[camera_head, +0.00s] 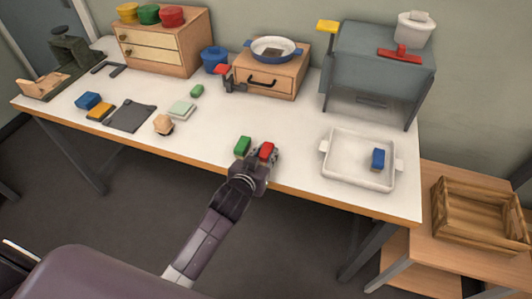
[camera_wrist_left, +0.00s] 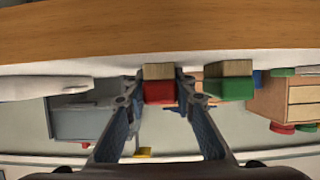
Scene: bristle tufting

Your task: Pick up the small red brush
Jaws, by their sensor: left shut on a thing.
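The small red brush (camera_head: 267,149) is a red block that shows a pale bristle part in the left wrist view (camera_wrist_left: 160,92). It is at the front edge of the white table. My left gripper (camera_head: 264,156) is shut on it, with one finger on each side. A small green brush (camera_head: 243,145) of like shape stands just left of it; it also shows in the left wrist view (camera_wrist_left: 231,88). I cannot tell whether the red brush touches the table. My right gripper is not in view.
A white tray (camera_head: 340,174) with a blue block (camera_head: 378,159) is to the right. A grey cabinet (camera_head: 385,70) stands behind it. A tan knob-like piece (camera_head: 163,124) and a dark pad (camera_head: 131,116) lie to the left. The table front between them is mostly clear.

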